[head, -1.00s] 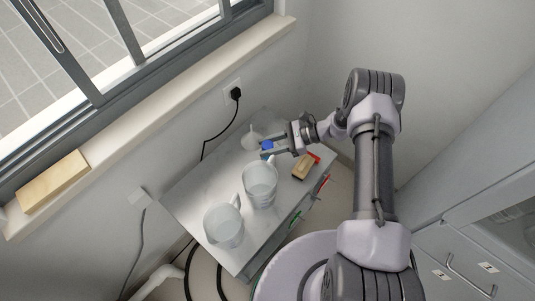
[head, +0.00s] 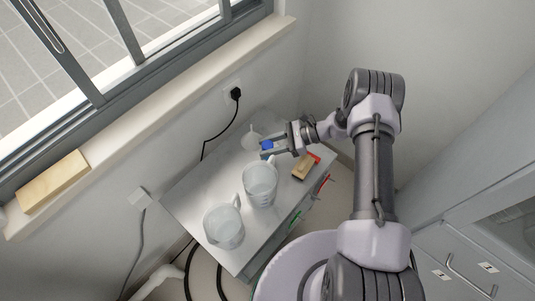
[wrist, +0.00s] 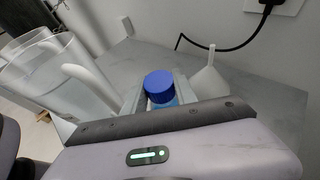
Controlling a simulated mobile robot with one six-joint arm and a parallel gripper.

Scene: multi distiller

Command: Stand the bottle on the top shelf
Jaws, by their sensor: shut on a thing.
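The bottle has a blue cap (wrist: 159,84) and a clear bluish neck below it in the wrist view; the cap also shows in the head view (head: 267,145). My gripper (head: 266,150) is shut on the bottle, with one finger on each side of it. The bottle's lower body is hidden behind my gripper, so I cannot tell whether its base touches the surface. The bottle is over the far part of the marble-topped shelf unit (head: 190,193), whose top is the light surface under the cups.
Two clear measuring jugs (head: 260,184) (head: 224,227) stand nearer on the top. A white funnel (head: 250,141) is close beside the bottle. A wooden brush (head: 302,167) lies right of it. A black cable (head: 219,133) hangs along the wall behind.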

